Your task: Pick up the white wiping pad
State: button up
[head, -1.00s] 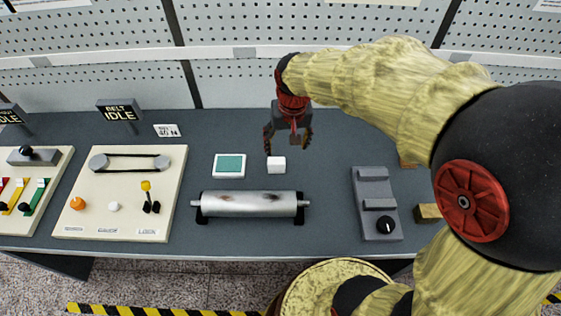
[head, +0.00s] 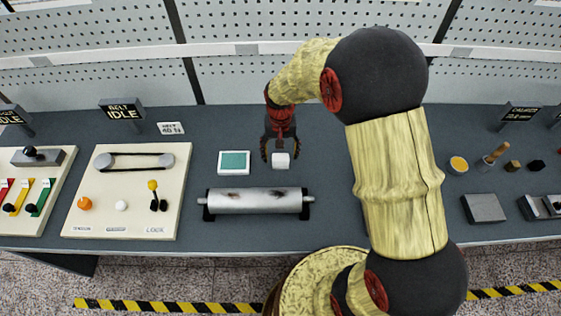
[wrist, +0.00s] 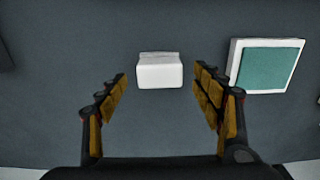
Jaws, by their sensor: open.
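The white wiping pad (head: 281,160) is a small white block on the dark grey bench, just behind the metal roller (head: 256,201). My gripper (head: 281,152) is open above and around it in the head view, pointing down. In the wrist view the pad (wrist: 160,70) lies between the lines of the two fingers, a little beyond the fingertips of my gripper (wrist: 160,85). Nothing is held. I cannot tell the exact height of the fingertips above the bench.
A white tray with a teal top (head: 234,162) sits close by on the left; it shows on the right in the wrist view (wrist: 266,65). A cream control panel (head: 126,190) stands further left. A grey block (head: 483,208) and small items lie at the right.

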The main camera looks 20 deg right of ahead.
aim_at(281, 156)
notch_tip(281, 156, down, 3)
jog(key=shift+s+f+b, duration=0.1)
jog(key=shift+f+b, duration=0.05)
jog(key=shift+b, duration=0.15)
jog(key=c, duration=0.3)
jog(key=c, duration=0.9)
